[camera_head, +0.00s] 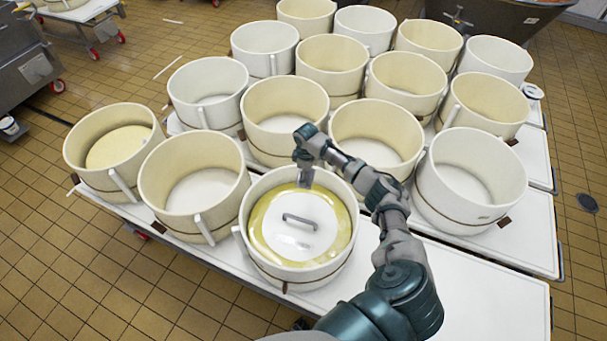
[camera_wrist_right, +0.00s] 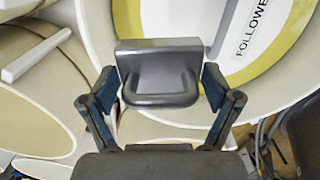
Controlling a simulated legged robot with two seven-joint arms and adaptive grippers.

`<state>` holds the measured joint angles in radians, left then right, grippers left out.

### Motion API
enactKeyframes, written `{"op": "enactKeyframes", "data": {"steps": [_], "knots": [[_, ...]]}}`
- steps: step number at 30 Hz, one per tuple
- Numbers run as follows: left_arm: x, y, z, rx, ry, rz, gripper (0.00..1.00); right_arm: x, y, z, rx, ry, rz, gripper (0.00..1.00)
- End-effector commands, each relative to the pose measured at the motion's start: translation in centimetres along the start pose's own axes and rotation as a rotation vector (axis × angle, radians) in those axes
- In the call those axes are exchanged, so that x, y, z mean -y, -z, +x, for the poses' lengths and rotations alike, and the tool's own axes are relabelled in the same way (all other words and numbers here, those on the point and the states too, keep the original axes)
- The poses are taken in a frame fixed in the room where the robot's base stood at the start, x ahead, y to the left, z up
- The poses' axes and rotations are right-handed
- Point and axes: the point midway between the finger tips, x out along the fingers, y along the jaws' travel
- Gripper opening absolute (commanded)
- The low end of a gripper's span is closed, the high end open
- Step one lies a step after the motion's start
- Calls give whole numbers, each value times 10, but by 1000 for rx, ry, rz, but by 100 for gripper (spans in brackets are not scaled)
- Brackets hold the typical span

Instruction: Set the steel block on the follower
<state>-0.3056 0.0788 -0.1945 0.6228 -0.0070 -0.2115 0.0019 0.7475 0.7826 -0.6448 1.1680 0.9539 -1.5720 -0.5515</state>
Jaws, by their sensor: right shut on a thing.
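The steel block (camera_head: 305,180) is a small grey block with a looped handle, seen close in the wrist view (camera_wrist_right: 158,58). My right gripper (camera_head: 306,160) is shut on its handle, with a finger on each side in the wrist view (camera_wrist_right: 161,90). The follower (camera_head: 284,240) is a white disc with a grey bar handle, lying inside the front vat (camera_head: 296,277) on a yellowish surface. Its label shows in the wrist view (camera_wrist_right: 252,28). The block is held over the far side of this vat; its height above the follower is hard to tell. My left gripper is out of view.
Several open cream and white vats crowd the white tables around the front vat, with one close on its left (camera_head: 195,180) and one to the right (camera_head: 470,185). Bare white tabletop (camera_head: 480,290) lies right of my right arm.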

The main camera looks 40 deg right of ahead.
Motion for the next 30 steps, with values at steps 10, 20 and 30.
{"op": "enactKeyframes", "data": {"steps": [10, 20, 30], "knots": [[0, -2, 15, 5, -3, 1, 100, 0, 4, 10, 0, -3, 0, 19], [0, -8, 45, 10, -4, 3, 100, 0, 4, 36, 1, -4, 0, 19], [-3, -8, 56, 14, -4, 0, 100, -1, 3, 64, 0, 0, 1, 19]]}}
